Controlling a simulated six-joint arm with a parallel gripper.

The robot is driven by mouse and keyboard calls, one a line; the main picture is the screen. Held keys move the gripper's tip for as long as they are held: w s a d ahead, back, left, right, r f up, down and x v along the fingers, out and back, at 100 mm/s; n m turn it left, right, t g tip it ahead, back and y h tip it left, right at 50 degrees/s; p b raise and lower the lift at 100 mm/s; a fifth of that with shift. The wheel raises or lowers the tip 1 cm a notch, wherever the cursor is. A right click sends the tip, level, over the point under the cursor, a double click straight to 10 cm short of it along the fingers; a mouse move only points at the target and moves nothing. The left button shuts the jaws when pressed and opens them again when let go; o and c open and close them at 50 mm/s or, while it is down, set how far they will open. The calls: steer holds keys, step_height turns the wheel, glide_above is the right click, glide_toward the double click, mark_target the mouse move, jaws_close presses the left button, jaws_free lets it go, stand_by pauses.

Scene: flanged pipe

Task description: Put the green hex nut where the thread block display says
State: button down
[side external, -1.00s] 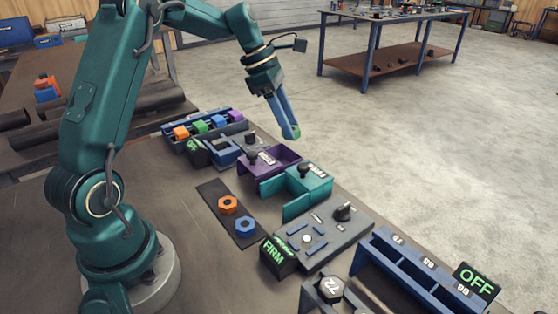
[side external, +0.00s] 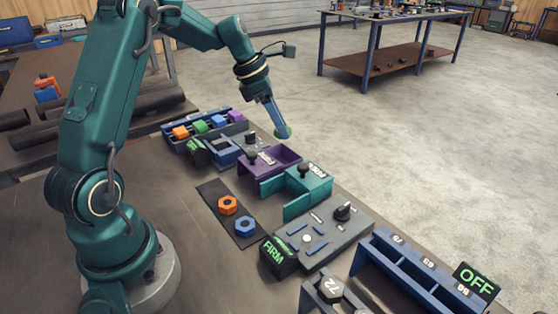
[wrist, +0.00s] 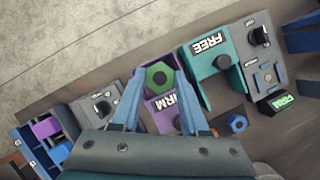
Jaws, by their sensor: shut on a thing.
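My gripper (wrist: 155,82) is shut on the green hex nut (wrist: 158,76), which shows between the fingertips in the wrist view. In the side view the nut (side external: 284,131) is held in the air just beyond the purple tray (side external: 284,158). In the wrist view the nut overlaps the purple tray (wrist: 160,112), whose label reads FIRM. The teal tray (wrist: 215,95) beside it is labelled FREE. The thread block (side external: 325,240) has a black display (side external: 278,257) reading FIRM in green. My gripper's height above the tray is hard to tell.
An orange nut (side external: 227,204) and a blue nut (side external: 245,226) lie on a dark mat (side external: 215,192). A rack with several coloured blocks (side external: 201,125) stands at the back left. A blue slotted rack (side external: 405,270) with an OFF display (side external: 477,282) is at the front right. Knobs stand on the trays.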

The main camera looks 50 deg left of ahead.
mark_target(275, 129)
stand_by(0.5)
steer(key=shift+f, duration=2.1)
steer(key=shift+f, duration=1.3)
steer(key=shift+c, duration=1.7)
jaws_free()
steer(key=shift+a, duration=0.1)
